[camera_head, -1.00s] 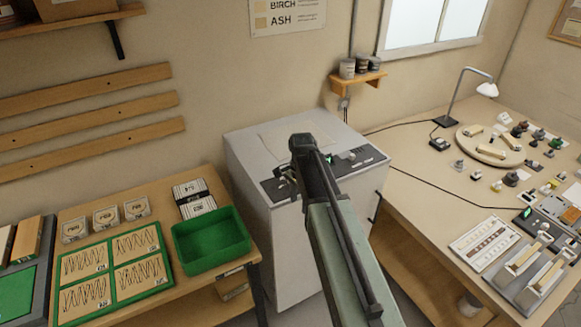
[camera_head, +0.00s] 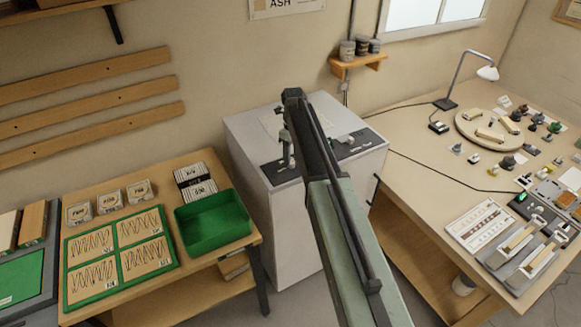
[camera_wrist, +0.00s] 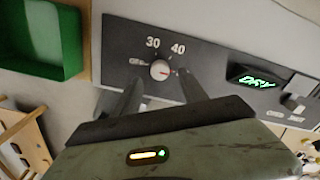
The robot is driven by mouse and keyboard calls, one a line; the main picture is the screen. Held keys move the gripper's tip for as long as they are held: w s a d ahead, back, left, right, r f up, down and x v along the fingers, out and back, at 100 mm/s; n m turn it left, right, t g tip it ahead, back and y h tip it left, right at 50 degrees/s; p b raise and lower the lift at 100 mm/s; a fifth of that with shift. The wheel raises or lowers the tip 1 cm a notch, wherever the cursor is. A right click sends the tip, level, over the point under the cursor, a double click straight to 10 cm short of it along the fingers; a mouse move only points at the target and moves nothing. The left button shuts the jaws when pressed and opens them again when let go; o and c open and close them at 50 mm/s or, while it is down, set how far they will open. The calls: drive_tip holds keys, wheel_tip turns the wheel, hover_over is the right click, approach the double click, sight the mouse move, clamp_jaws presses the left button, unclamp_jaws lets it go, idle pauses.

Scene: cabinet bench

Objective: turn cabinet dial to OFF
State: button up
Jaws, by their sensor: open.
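The white cabinet (camera_head: 295,225) stands in the middle of the head view, with a dark control panel (camera_head: 358,146) along its top front edge. Small print left of the dial is too blurred to read. My gripper (camera_wrist: 160,76) is open, one finger on each side of the dial; contact is not clear. In the head view my gripper (camera_head: 287,150) is over the panel's left part.
A green bin (camera_head: 213,228) stands on the wooden bench at left. A workbench (camera_head: 410,180) with a lamp and many small parts stands at right.

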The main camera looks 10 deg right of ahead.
sight(292, 162)
wheel_tip(292, 162, down, 4)
drive_tip(key=shift+r+b, duration=0.1)
drive_tip(key=shift+b, duration=1.1)
drive_tip(key=shift+r, duration=0.15)
